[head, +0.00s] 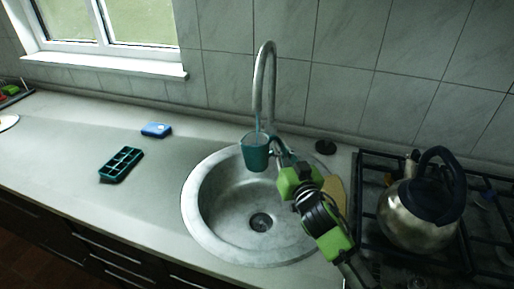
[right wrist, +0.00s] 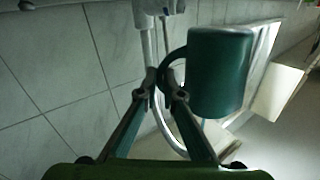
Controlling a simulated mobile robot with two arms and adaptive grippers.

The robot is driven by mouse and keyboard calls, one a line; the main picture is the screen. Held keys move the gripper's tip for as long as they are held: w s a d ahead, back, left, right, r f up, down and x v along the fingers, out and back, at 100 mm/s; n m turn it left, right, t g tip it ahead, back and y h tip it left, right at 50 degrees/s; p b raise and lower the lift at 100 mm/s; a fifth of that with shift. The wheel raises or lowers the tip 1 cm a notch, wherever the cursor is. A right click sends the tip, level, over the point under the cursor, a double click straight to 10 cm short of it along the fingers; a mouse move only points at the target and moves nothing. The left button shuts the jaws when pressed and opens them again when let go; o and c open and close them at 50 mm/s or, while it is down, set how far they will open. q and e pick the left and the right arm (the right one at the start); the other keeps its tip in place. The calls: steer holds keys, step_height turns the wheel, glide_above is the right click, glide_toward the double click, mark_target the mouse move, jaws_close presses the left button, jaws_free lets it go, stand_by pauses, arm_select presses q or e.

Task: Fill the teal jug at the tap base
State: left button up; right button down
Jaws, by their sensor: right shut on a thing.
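The teal jug (head: 255,152) is upright under the spout of the tap (head: 262,85), over the back of the round sink. A thin bluish stream of water runs from the spout into the jug. My right gripper (head: 278,152) is shut on the jug's handle, at the right side of the jug. In the right wrist view the two fingers (right wrist: 163,92) close on the curved handle, and the jug body (right wrist: 220,72) hangs to the right of them. The water level inside cannot be made out. My left gripper is not in view.
The metal sink (head: 205,215) is empty with a dark drain. A kettle (head: 415,215) stands on the gas stove (head: 367,190) at right, near my right arm. A teal ice tray (head: 121,164) and a blue sponge (head: 156,129) lie on the left counter, which is otherwise mostly clear.

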steer(key=shift+r, duration=0.1)
steer(key=s+p, duration=0.2)
steer(key=s, duration=0.6)
steer(key=shift+s+d, duration=0.15)
stand_by(1.3)
